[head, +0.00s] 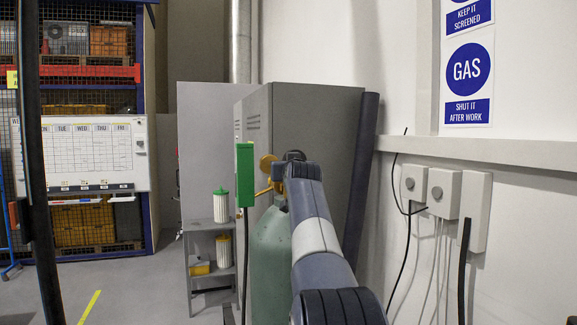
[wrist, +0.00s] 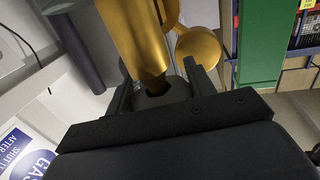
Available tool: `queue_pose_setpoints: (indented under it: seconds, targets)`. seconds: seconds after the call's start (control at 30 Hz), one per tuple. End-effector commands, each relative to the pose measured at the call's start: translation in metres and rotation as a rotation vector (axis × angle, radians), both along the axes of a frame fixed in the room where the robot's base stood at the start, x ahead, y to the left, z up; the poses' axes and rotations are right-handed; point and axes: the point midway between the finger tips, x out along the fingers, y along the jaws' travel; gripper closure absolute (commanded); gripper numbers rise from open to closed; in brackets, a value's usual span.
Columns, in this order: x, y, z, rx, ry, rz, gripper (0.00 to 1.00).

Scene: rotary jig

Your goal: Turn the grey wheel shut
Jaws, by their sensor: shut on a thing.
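The grey wheel (wrist: 174,89) shows as a dark piece at the end of the brass valve (wrist: 138,40) in the wrist view. My gripper (wrist: 160,75) is shut on it, one finger on each side. Most of the wheel is hidden by the fingers and the valve body. In the head view the valve's brass fittings (head: 267,164) sit above a green gas cylinder (head: 272,262), which stands upright. My arm reaches to the cylinder's top and hides the grip there. I cannot tell how far the wheel is turned.
A green box (head: 245,175) with a cable hangs just left of the valve. A grey cabinet (head: 310,130) stands behind, and a small shelf (head: 213,262) with canisters stands to the left. Wall boxes (head: 441,192) with cables are on the right. Open floor lies at the left.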

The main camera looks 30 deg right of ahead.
Motion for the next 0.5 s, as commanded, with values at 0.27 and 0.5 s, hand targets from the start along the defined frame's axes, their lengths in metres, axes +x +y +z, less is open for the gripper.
queue_pose_setpoints:
  seconds: [0.27, 0.5]
  targets:
    - [-0.0002, -0.0001, 0.0022, -0.002, 0.001, -0.091, 0.71]
    - [-0.0007, -0.0014, -0.0002, -0.001, 0.000, -0.182, 0.71]
